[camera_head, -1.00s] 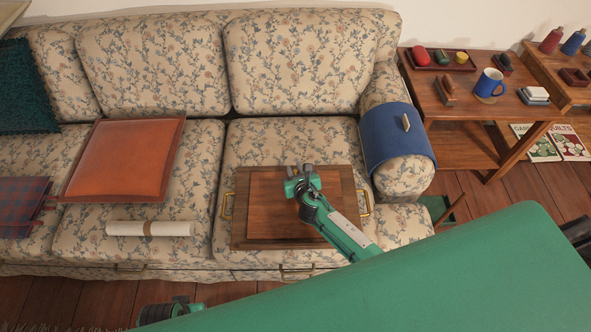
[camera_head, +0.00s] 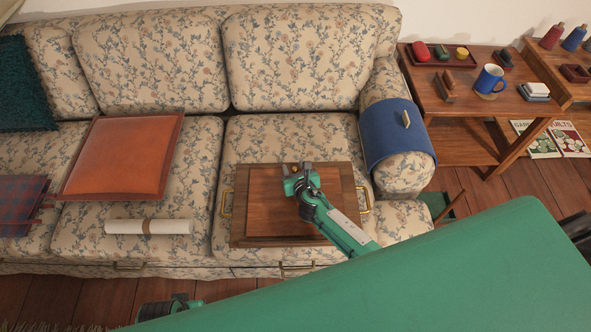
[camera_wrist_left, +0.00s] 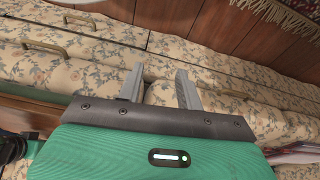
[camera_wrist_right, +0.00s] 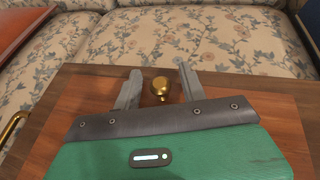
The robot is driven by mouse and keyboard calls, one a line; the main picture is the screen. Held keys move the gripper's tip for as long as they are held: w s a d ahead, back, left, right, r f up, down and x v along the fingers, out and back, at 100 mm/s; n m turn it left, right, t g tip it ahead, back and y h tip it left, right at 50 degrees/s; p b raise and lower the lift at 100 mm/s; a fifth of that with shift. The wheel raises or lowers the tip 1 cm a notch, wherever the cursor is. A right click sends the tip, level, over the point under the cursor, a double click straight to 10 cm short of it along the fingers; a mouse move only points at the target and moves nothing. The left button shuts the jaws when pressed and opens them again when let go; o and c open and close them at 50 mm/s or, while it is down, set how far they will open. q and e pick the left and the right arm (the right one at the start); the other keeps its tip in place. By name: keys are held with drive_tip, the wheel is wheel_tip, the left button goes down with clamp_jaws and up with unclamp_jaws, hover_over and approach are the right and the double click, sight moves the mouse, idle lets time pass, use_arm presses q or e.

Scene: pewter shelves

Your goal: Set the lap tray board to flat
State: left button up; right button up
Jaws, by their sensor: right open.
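The lap tray (camera_head: 238,238) is a dark wooden tray with brass side handles on the right sofa seat. Its board (camera_head: 275,205) is a brown wooden panel on the tray; I cannot tell its exact tilt. A round brass knob (camera_wrist_right: 160,88) shows near the board's far edge in the right wrist view. My right gripper (camera_head: 300,170) is over the board's far part, open, its two fingers (camera_wrist_right: 158,84) on either side of the knob, not closed on it. My left gripper (camera_wrist_left: 158,82) is open and empty, low in front of the sofa.
An orange cushion (camera_head: 125,155) and a rolled paper (camera_head: 125,227) lie left of the tray. A blue armrest cover (camera_head: 395,140) is at its right. A side table (camera_head: 430,95) holds a blue mug (camera_head: 489,80) and small items. My green body fills the lower right.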

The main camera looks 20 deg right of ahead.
drive_tip(key=shift+s+r, duration=0.15)
drive_tip(key=shift+s, duration=0.05)
drive_tip(key=p+v, duration=0.2)
drive_tip(key=v, duration=1.1)
drive_tip(key=shift+s+p, duration=0.15)
drive_tip(key=shift+p, duration=0.15)
use_arm(q)
wheel_tip(320, 180, down, 6)
drive_tip(key=s, duration=0.1)
drive_tip(key=shift+s, duration=0.15)
drive_tip(key=shift+a, duration=0.1)
